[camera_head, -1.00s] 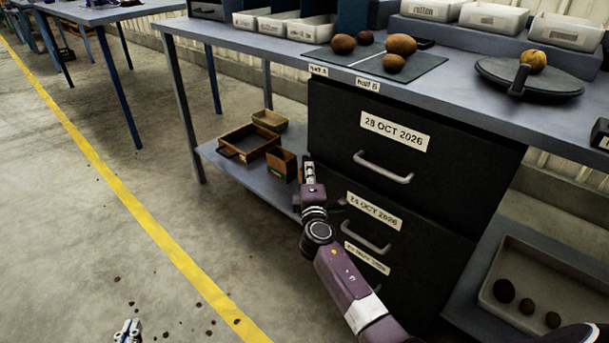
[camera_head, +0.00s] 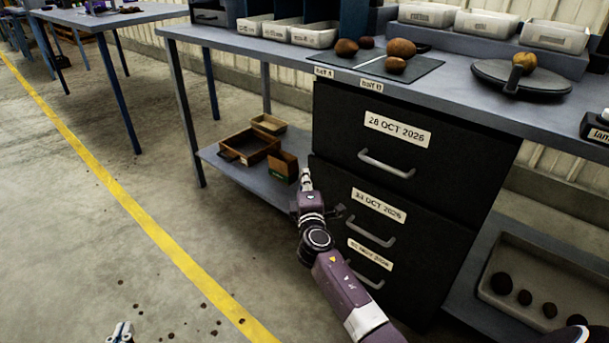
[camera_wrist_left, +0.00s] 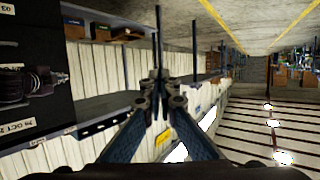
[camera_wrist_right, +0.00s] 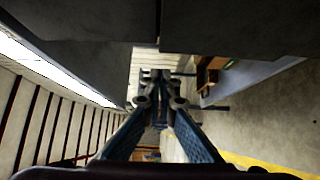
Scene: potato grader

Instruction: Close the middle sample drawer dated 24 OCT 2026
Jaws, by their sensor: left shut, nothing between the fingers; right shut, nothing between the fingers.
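The middle drawer (camera_head: 345,181) is a dark front in the cabinet, with a blurred date label (camera_head: 379,205) and a metal bar handle (camera_head: 371,231). How far it stands out is hard to tell. My right gripper (camera_head: 306,178) is shut and empty, pointing up beside the left edge of the middle drawer front; contact cannot be told. Its shut fingers show in the right wrist view (camera_wrist_right: 160,78), between dark panels. My left gripper (camera_head: 121,331) is shut and empty, low over the floor, away from the cabinet; its fingers show in the left wrist view (camera_wrist_left: 162,82).
The top drawer (camera_head: 335,120), labelled 28 OCT 2026, is above; a lower label (camera_head: 370,254) and handle (camera_head: 367,280) are below. A shelf (camera_head: 235,178) with brown boxes (camera_head: 248,145) is left of the cabinet. A tray (camera_head: 560,260) with dark potatoes is at right. Open floor lies left.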

